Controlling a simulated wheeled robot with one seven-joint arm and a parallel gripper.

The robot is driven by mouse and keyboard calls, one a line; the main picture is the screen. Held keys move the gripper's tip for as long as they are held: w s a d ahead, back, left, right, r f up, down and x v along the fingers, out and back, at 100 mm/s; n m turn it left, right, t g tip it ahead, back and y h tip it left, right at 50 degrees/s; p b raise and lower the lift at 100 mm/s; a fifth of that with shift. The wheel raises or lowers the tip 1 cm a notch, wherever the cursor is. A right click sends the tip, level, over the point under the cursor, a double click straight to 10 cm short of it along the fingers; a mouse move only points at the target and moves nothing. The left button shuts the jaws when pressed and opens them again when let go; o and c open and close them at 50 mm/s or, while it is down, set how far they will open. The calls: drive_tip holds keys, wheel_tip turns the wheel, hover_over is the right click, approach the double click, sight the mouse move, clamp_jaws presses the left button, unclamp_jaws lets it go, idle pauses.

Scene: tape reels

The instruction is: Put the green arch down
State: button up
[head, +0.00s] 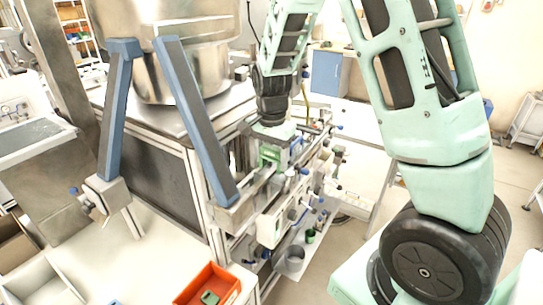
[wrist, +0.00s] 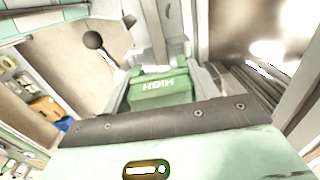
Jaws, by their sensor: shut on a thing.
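The green arch (wrist: 160,92) is in the middle of the wrist view, a green block with pale lettering that appears upside down. My gripper (wrist: 168,70) is shut on it, with a grey finger at each side. In the head view my gripper (head: 283,148) hangs at the side of the metal-framed machine, and a bit of the green arch (head: 267,154) shows at it. The arch's lower part is hidden, and I cannot tell whether it touches anything below.
An orange-red bin (head: 228,284) with a small green piece (head: 210,298) inside stands at the bottom. Blue-grey bars (head: 195,120) and a large steel drum (head: 200,70) stand left of my gripper. Fittings and a grey cup (head: 294,259) sit below it. A white table (head: 85,265) has bare room.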

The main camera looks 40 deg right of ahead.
sight(272, 149)
drive_tip(key=shift+f, duration=0.55)
drive_tip(key=o, duration=1.1)
drive_tip(key=shift+r, duration=0.15)
drive_tip(key=shift+r, duration=0.35)
wheel_tip(272, 149, up, 12)
drive_tip(key=shift+r+b, duration=0.15)
drive_tip(key=shift+b, duration=0.9)
